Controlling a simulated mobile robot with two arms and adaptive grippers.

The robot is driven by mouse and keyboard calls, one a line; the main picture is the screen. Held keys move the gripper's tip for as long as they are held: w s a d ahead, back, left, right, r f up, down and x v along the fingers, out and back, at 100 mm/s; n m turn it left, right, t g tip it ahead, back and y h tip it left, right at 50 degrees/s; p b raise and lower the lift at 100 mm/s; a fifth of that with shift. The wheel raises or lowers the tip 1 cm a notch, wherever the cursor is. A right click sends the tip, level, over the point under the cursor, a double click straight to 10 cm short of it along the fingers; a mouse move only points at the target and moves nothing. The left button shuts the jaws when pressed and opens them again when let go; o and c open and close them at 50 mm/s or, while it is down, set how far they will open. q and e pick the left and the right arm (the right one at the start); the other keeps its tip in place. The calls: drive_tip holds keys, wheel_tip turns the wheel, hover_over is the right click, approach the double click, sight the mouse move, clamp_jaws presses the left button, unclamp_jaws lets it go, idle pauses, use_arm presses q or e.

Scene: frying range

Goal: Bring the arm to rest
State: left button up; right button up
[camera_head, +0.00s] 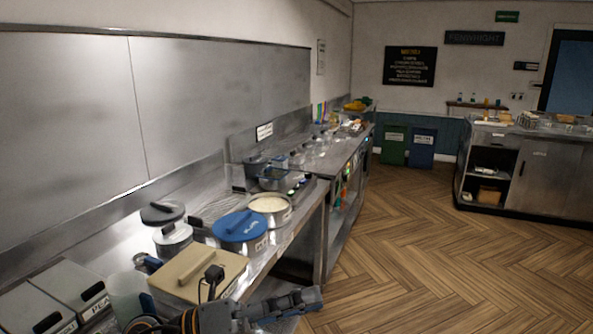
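My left gripper (312,298) is low in the head view, in front of the counter's front edge and to the right of the beige-lidded container. It points to the right. Its fingers look close together and nothing shows between them, but the gap cannot be made out. My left arm comes in from the bottom left, across the front of the beige-lidded container (197,270). My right gripper is not in view.
The wooden floor (440,270) to the right is clear. A steel cabinet (550,178) stands beyond.

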use_arm(q)
drive_tip(key=w+a+f+n+t+y, duration=0.1)
drive_tip(key=w+a+n+t+y, duration=0.3)
drive_tip(key=n+t, duration=0.55)
drive_tip(key=w+a+f+n+t+y, duration=0.1)
drive_tip(key=w+a+n+t+y, duration=0.2)
drive_tip(key=a+n+t+y, duration=0.7)
drive_tip(key=s+a+f+n+g+y, duration=0.3)
drive_tip(key=f+n+g, duration=0.2)
drive_tip(key=f+n, duration=0.4)
drive_tip(key=s+a+f+n+g+y, duration=0.2)
drive_tip(key=a+f+n+g+y, duration=0.15)
drive_tip(key=f+n, duration=0.5)
drive_tip(key=s+f+n+g, duration=0.1)
drive_tip(key=s+f+g, duration=0.4)
drive_tip(key=s+f, duration=0.4)
drive_tip(key=s+f+n+g, duration=0.1)
drive_tip(key=s+f+g, duration=0.55)
drive_tip(key=s, duration=0.45)
wheel_tip(320, 180, down, 28)
drive_tip(key=s, duration=0.3)
drive_tip(key=s+a+f+g, duration=0.1)
drive_tip(key=s+f, duration=0.6)
drive_tip(key=s, duration=0.1)
drive_tip(key=s+a+f+g, duration=0.1)
drive_tip(key=s+a+f, duration=0.1)
drive_tip(key=s+f, duration=0.5)
drive_tip(key=shift+s+a+f+m, duration=0.3)
drive_tip(key=shift+s+m, duration=0.05)
drive_tip(key=shift+m, duration=0.05)
